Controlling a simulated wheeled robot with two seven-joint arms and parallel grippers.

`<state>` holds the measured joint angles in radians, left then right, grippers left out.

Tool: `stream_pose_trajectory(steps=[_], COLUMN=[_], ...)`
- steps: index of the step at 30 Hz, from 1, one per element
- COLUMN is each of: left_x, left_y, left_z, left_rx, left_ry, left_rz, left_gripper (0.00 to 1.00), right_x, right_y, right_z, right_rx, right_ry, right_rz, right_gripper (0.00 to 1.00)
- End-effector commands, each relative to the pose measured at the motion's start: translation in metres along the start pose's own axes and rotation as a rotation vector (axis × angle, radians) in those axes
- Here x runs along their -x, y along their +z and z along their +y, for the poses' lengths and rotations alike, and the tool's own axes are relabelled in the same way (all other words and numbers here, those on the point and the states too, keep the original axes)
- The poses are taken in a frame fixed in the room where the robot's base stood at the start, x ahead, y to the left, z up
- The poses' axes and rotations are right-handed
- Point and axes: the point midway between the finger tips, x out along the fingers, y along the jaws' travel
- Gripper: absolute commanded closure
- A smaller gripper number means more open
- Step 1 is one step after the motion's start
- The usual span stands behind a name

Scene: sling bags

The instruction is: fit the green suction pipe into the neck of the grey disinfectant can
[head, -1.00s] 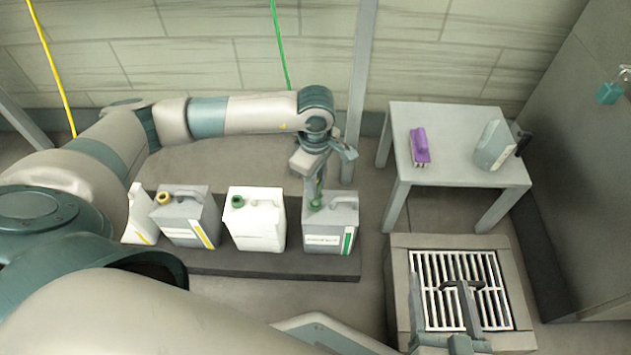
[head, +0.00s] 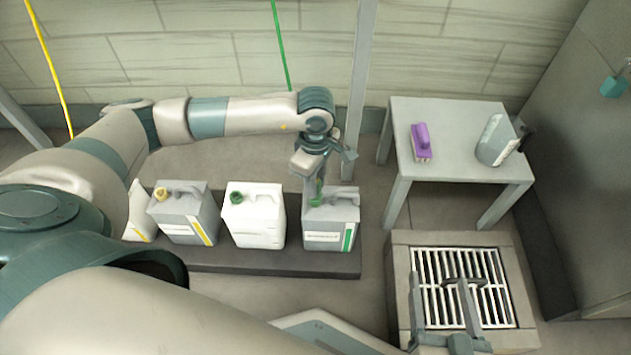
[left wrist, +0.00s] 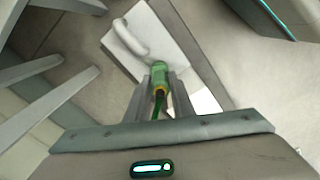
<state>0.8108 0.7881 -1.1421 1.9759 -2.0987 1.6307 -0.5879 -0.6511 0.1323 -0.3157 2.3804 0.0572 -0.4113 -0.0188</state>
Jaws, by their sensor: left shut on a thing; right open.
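The grey disinfectant can (head: 328,239) with a green stripe stands at the right end of a low dark plinth. My left gripper (head: 315,186) is just above the left part of its top. It is shut on the green suction pipe (left wrist: 159,77), which has a yellow ring and sits between the fingers in the left wrist view. The can's pale top and handle (left wrist: 128,38) lie beyond the fingers there. The neck is hidden behind the pipe and gripper, so I cannot tell whether the pipe end is in it. My right gripper (head: 440,282) is open and empty above the floor grate.
A white can with a green cap (head: 255,222), a grey can with a yellow cap (head: 183,220) and a partly hidden white can share the plinth (head: 285,262). A table (head: 450,165) holds a purple brush (head: 421,140) and a grey jug (head: 496,140). A floor grate (head: 435,265) lies before it.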

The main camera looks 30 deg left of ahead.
Motion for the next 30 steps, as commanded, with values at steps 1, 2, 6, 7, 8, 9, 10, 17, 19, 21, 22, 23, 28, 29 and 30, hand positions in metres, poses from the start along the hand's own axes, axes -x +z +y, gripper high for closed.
stream_pose_trajectory(steps=[1, 2, 6, 7, 8, 9, 10, 17, 19, 21, 22, 23, 28, 29, 30], left_x=[-0.002, -0.0026, -0.0054, -0.0061, -0.0067, -0.0075, -0.0081, -0.0082, -0.0082, -0.0082, -0.0083, -0.0083, -0.0042, -0.0024, 0.0005], left_y=[0.0001, 0.0001, 0.0001, 0.0001, 0.0001, 0.0, 0.0001, 0.0001, 0.0, 0.0, 0.0, 0.0, 0.0, 0.0, 0.0], left_z=[0.0, 0.0, 0.0, 0.0, 0.0, 0.0, 0.0, 0.0001, 0.0001, 0.0001, 0.0, 0.0, 0.0003, 0.0004, 0.0005], left_rx=[0.0, 0.0, 0.0, 0.0, 0.0, 0.0, 0.0, 0.0, 0.0, 0.0, 0.0, 0.0, 0.0, 0.0, 0.0], left_ry=[0.0, 0.0, 0.0, 0.0, 0.0, 0.0, 0.0, 0.0, 0.0, 0.0, 0.0, 0.0, 0.001, 0.001, 0.001], left_rz=[0.0, 0.0, 0.0, 0.0, 0.0, 0.0, 0.0, 0.0, 0.0, 0.0, 0.0, 0.0, 0.0, 0.0, 0.0], left_gripper=[1.0, 1.0, 1.0, 1.0, 1.0, 1.0, 1.0, 0.57, 0.57, 0.57, 0.57, 0.57, 0.57, 0.57, 0.57], right_x=[-0.0004, -0.0006, -0.0011, -0.0012, -0.0014, -0.0015, -0.0016, -0.0016, -0.0016, -0.0016, -0.0016, -0.0016, -0.0012, -0.001, -0.0007], right_y=[0.0016, 0.0021, 0.0042, 0.0047, 0.0052, 0.0058, 0.0062, 0.0062, 0.0062, 0.0062, 0.0062, 0.0062, 0.0045, 0.0039, 0.0028], right_z=[0.0002, 0.0003, 0.0006, 0.0006, 0.0007, 0.0008, 0.0008, 0.0008, 0.0008, 0.0008, 0.0008, 0.0008, 0.0006, 0.0005, 0.0004], right_rx=[0.0, 0.0, 0.0, 0.0, 0.0, 0.0, 0.0, 0.0, 0.0, 0.0, 0.0, 0.0, 0.0, 0.0, 0.0], right_ry=[0.0, 0.0, 0.0, 0.0, 0.0, 0.0, 0.0, 0.0, 0.0, 0.0, 0.0, 0.0, 0.0, 0.0, 0.0], right_rz=[0.0, 0.0, 0.0, 0.0, 0.0, 0.0, 0.0, 0.0, 0.0, 0.0, 0.0, 0.0, 0.0, 0.0, 0.0], right_gripper=[0.31, 0.31, 0.31, 0.31, 0.31, 0.31, 0.31, 0.31, 0.31, 0.31, 0.31, 0.31, 0.31, 0.31, 0.31])
